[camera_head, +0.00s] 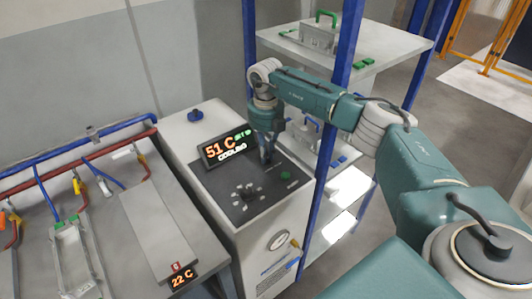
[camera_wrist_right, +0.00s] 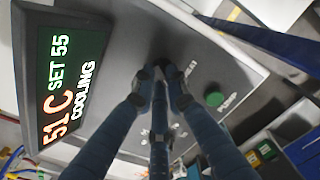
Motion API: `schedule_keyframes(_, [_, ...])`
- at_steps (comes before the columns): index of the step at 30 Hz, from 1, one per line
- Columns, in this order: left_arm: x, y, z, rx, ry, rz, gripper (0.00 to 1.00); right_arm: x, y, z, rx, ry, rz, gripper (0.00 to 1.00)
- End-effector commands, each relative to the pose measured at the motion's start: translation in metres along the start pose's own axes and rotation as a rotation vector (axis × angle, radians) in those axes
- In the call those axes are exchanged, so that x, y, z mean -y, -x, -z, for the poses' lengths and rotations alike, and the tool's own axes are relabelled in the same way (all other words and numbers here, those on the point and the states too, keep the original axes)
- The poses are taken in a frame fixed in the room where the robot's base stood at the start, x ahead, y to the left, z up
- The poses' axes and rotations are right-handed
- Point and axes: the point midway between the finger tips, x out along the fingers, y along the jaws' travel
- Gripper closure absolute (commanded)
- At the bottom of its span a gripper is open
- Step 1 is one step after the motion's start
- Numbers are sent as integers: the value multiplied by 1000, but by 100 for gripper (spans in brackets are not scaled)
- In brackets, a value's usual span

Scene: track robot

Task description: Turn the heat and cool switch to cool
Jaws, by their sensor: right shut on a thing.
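The control unit's dark top panel (camera_head: 230,175) carries a lit display (camera_head: 226,147) reading 51 C and COOLING. In the right wrist view the display (camera_wrist_right: 68,80) also reads SET 55. My right gripper (camera_head: 266,157) reaches down onto the panel just right of the display. In the right wrist view its fingers (camera_wrist_right: 160,88) are closed together on the heat and cool switch, which they almost wholly hide. A partly covered label shows beside the fingertips. How the switch is turned cannot be seen directly. My left gripper is in neither view.
A blue-framed shelf (camera_head: 345,45) stands close behind my right arm. A bench (camera_head: 140,225) with red and blue pipes is on the left.

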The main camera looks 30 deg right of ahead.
Motion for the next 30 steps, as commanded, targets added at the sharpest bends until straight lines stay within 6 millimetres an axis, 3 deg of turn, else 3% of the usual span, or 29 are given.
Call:
schedule_keyframes(20, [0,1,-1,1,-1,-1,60,-1,4,-4,10,-60,-5,100])
schedule_keyframes(21, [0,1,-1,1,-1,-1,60,0,4,-4,10,-60,-5,79])
schedule_keyframes(23, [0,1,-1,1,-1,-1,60,0,4,-3,9,-60,-5,68])
schedule_keyframes(30, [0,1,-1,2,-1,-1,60,0,2,-2,5,-57,-2,68])
